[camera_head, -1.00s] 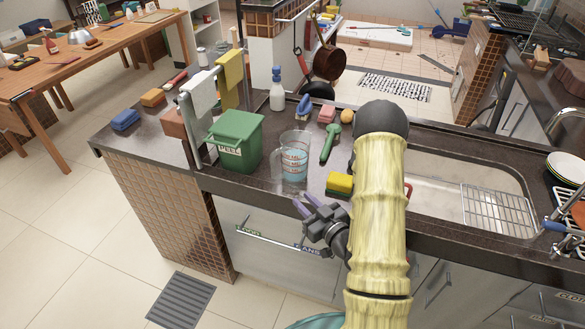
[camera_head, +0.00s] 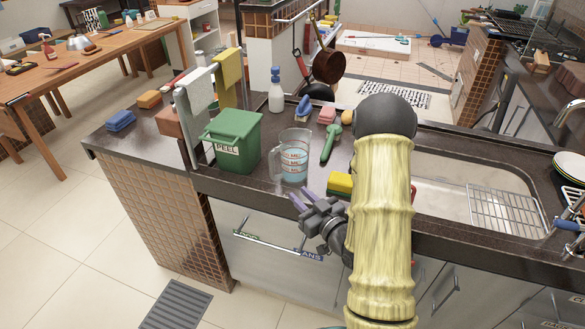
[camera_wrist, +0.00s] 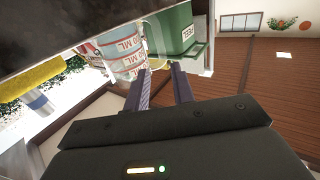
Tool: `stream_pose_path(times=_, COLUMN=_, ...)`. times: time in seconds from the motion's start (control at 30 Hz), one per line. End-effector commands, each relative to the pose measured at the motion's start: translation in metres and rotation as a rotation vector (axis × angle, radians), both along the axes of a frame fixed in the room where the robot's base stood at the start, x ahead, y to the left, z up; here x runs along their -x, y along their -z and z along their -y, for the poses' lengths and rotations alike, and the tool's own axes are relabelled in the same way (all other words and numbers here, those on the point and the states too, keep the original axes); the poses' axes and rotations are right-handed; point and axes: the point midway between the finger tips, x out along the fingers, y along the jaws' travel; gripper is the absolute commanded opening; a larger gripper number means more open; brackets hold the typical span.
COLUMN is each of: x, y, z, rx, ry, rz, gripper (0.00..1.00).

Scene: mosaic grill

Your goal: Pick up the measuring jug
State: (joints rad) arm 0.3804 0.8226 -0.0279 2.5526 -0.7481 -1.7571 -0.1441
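The measuring jug (camera_head: 293,158) is clear with red markings and bluish liquid at its bottom. It stands upright near the counter's front edge, just right of the green bin. In the wrist view the jug (camera_wrist: 124,55) shows beyond my fingers, with its handle side toward the bin. My gripper (camera_head: 300,198) is just in front of the counter edge, below and close to the jug. In the wrist view my gripper (camera_wrist: 160,84) has two purple-grey fingers spread apart with nothing between them. I cannot tell whether a fingertip touches the jug.
The green PEEL bin (camera_head: 234,142) stands left of the jug, beside a towel rail. A yellow sponge (camera_head: 340,184) lies to the right, partly behind my arm. A green brush (camera_head: 331,142), a spray bottle (camera_head: 276,92) and the sink (camera_head: 450,190) are also on the counter.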

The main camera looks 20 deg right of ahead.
Motion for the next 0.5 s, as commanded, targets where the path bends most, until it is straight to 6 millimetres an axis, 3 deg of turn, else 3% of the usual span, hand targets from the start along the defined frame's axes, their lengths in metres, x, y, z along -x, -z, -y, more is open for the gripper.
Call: stream_pose_path(times=0.5, x=-0.023, y=0.004, z=-0.009, rx=0.002, ry=-0.001, rz=0.004, gripper=0.25)
